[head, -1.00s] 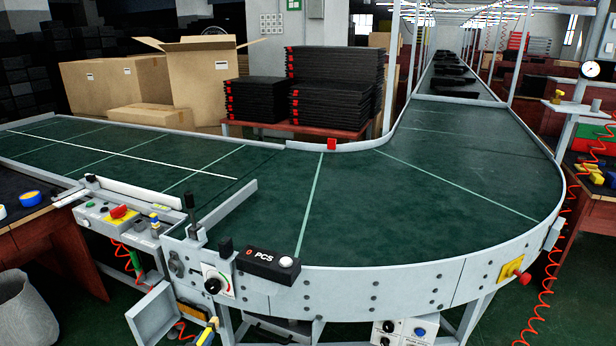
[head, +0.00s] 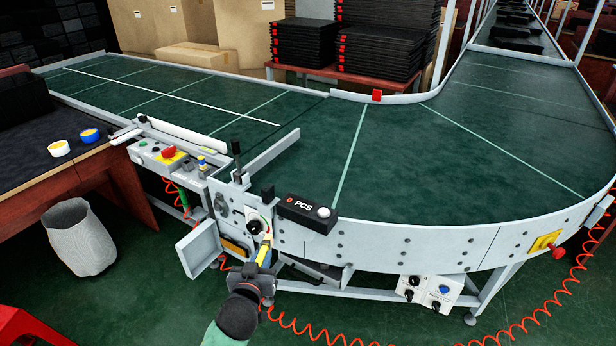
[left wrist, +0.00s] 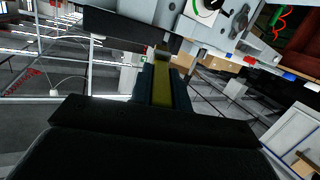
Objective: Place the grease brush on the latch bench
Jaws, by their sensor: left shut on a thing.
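My left gripper (head: 264,272) reaches in from the bottom, in front of the conveyor's side panel. It is shut on the grease brush, whose yellow part (head: 263,253) points up towards the round dial on the panel. In the left wrist view the yellow strip of the brush (left wrist: 162,88) stands between the dark fingers. I cannot tell whether the brush touches the panel. A brown bench (head: 65,170) with a dark top stands at the left; I cannot tell for certain that it is the latch bench. My right gripper is out of view.
An open grey box (head: 198,249) juts out left of my gripper. A red coiled hose (head: 430,338) crosses the floor. The conveyor belt (head: 420,150) is bare nearby.

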